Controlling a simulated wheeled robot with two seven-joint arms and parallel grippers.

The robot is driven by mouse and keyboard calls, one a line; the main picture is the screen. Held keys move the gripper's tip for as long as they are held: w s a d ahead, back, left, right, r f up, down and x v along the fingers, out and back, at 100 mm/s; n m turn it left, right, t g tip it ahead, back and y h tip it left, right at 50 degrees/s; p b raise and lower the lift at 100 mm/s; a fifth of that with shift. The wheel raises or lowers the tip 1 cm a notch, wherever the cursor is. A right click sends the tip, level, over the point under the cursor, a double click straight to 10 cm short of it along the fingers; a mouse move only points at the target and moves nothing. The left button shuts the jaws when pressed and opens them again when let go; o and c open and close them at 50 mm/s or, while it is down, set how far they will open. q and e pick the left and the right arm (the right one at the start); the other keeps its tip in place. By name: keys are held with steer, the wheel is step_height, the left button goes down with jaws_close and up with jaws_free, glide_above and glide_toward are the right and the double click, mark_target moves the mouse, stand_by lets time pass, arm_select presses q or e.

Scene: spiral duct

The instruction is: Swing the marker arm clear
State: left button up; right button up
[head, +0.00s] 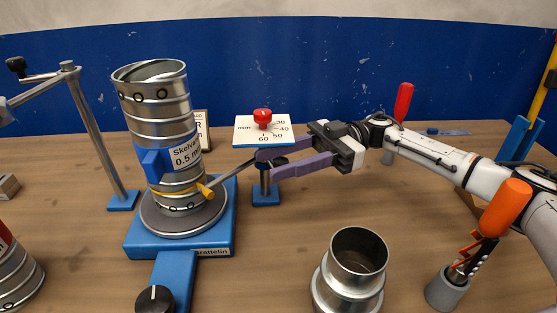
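The marker arm (235,172) is a thin grey bar on a short blue-footed post (265,190). Its yellow tip (206,191) points left and lies at the lower side of the spiral duct (163,120), by a yellow band; I cannot tell if it touches. The duct stands slightly tilted on a round grey plate on a blue base (222,222). My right gripper (264,164) reaches in from the right. Its two purple fingers are apart, near the top of the post, with a dark part showing between them. The fingers hide the inner end of the marker arm. My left gripper is out of view.
A white dial board with a red knob (262,117) stands behind the post. A metal duct fitting (352,270) stands front right, beside an orange-handled tool in a grey cup (447,291). A crank stand (98,135) is at the left. The table between post and fitting is clear.

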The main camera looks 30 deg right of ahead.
steer(key=shift+d+f, duration=0.1)
steer(key=shift+d, duration=0.3)
steer(key=d+b, duration=0.1)
steer(key=d, duration=0.5)
steer(key=shift+d+b, duration=0.3)
steer(key=shift+b, duration=0.1)
